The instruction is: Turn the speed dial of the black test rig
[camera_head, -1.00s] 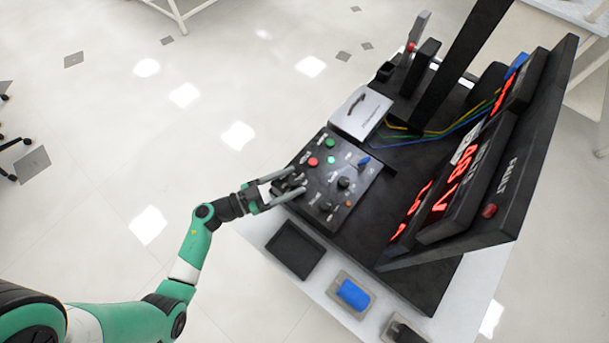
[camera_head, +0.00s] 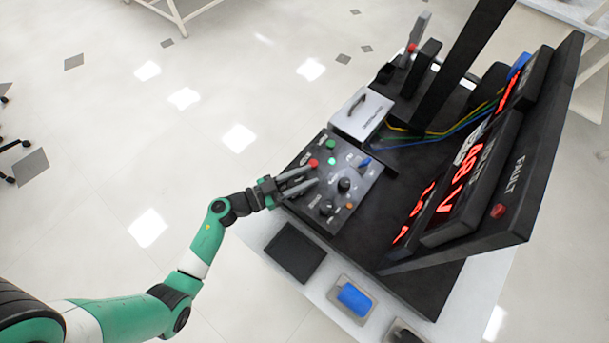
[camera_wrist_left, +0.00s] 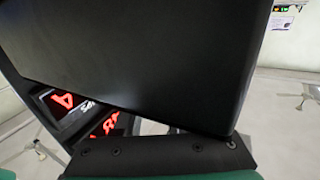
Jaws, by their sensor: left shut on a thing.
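The black test rig (camera_head: 368,237) stands on a white table, with a sloped control panel (camera_head: 374,178) of buttons and knobs. My left gripper (camera_head: 316,175) is over the panel's left part, its two grey fingers close together. It is shut on what I take to be the speed dial, which the fingers largely hide; I cannot read its label or angle. Two black knobs, an upper one (camera_head: 344,184) and a lower one (camera_head: 327,207), stand right of the fingers. A red button (camera_head: 314,162) is just above them. The left wrist view mostly shows a large black surface up close.
A silver box (camera_head: 361,113) with a handle stands behind the panel. Upright displays with red digits (camera_head: 457,168) rise at the right. A black tray (camera_head: 295,252) and a blue item (camera_head: 354,298) in a holder lie at the table's front. Floor left of the table is clear.

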